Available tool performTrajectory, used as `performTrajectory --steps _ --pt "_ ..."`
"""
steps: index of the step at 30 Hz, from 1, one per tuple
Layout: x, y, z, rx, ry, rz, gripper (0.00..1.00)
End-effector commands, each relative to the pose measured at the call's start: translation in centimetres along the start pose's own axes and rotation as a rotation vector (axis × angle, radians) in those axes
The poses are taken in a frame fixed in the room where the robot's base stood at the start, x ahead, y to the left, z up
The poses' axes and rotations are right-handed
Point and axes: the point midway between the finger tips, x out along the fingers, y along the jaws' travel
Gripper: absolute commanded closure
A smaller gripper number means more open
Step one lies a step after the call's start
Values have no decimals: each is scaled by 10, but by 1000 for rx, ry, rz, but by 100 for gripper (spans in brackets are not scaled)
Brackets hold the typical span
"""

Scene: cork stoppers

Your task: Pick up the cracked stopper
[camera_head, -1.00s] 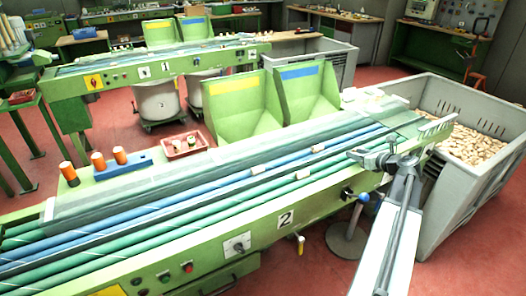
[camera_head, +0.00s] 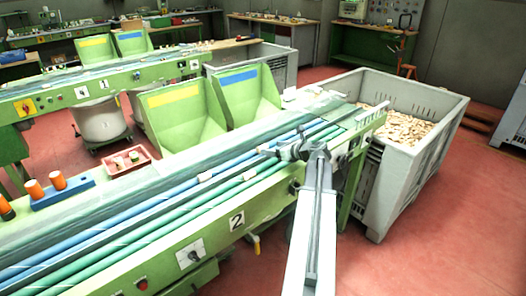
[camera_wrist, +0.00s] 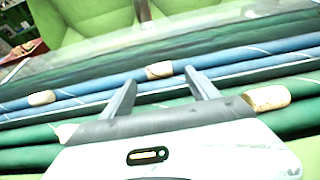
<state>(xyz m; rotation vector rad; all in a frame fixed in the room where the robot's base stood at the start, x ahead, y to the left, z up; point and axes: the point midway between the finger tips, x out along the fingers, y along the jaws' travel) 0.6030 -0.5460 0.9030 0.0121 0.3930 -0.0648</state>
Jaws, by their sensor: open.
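Several pale cork stoppers lie on the blue and green rollers. In the wrist view, one stopper (camera_wrist: 160,70) lies on a blue roller just beyond and between my fingertips. Another stopper (camera_wrist: 42,98) is to the left, a third stopper (camera_wrist: 267,97) with brownish marks is right of my right finger, and one more (camera_wrist: 66,132) is partly hidden behind my gripper body. I cannot tell for sure which is cracked. My gripper (camera_wrist: 159,80) is open and empty over the rollers. In the head view my gripper (camera_head: 283,148) is above the sorting table, right of a stopper (camera_head: 205,176).
The green sorting table (camera_head: 218,232) runs diagonally. Green hoppers (camera_head: 184,118) stand behind it. A grey crate (camera_head: 412,170) of corks is at the right end. A red tray (camera_head: 125,163) and orange cylinders on a blue block (camera_head: 63,193) sit at left. The red floor at right is clear.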

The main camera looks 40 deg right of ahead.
Motion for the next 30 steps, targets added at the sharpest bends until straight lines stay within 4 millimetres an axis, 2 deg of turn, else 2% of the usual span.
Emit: performTrajectory --steps 5,13,20,23,27,30 --pt "8 0 -1 0 0 -1 31" --pt "52 0 -1 0 0 1 31" --pt "54 1 1 1 0 -2 31" --pt "54 0 1 2 0 -2 56" --pt "54 0 1 2 0 -2 95" --pt "54 0 1 2 0 -2 95"
